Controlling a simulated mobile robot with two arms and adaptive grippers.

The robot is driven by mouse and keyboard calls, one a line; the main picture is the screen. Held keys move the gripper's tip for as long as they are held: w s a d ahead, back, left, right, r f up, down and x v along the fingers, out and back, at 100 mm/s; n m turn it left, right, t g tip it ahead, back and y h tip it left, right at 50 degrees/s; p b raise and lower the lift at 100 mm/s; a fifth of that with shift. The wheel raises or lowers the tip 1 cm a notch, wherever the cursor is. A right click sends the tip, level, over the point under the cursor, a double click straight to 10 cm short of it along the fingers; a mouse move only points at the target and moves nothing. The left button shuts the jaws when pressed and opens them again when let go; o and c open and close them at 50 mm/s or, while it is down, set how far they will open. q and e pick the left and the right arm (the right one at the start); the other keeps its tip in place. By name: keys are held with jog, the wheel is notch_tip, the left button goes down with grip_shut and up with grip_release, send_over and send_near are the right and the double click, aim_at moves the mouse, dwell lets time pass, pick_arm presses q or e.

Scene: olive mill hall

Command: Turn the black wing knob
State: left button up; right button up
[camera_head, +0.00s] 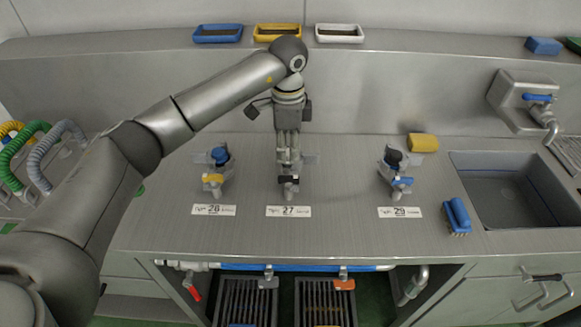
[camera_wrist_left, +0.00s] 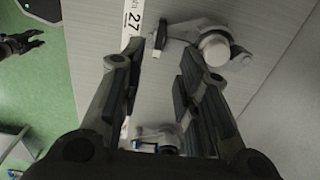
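The black wing knob (camera_head: 289,179) sits on the front of the valve above label 27, mostly below my left gripper in the head view. In the left wrist view the black wing knob (camera_wrist_left: 159,36) shows beside the valve's pale round top (camera_wrist_left: 214,48). My left gripper (camera_head: 289,160) points down over this valve. In the left wrist view its two fingers (camera_wrist_left: 155,70) are apart, with nothing between them; contact with the valve is not visible. A dark gripper, apparently my right one (camera_wrist_left: 20,42), shows small over the green floor.
Valve 26 (camera_head: 217,178) with blue and yellow handles stands to the left; valve 29 (camera_head: 396,172) with black and blue handles stands to the right. A blue brush (camera_head: 457,216), yellow sponge (camera_head: 423,142) and sink (camera_head: 510,185) are further right. Bare counter lies between the valves.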

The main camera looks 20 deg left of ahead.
aim_at(289, 176)
pick_arm(q)
notch_tip(289, 176, down, 5)
jog(key=shift+s+f+p, duration=0.1)
jog(key=shift+s+p, duration=0.05)
jog(key=shift+p, duration=0.5)
notch_tip(289, 176, down, 4)
jog(key=shift+r+p, duration=0.1)
jog(key=shift+p, duration=0.2)
jog(key=shift+c, duration=0.6)
grip_shut()
pick_arm(e)
jog(key=s+r, duration=0.2)
jog(key=shift+s+r, duration=0.1)
jog(key=shift+s, duration=0.2)
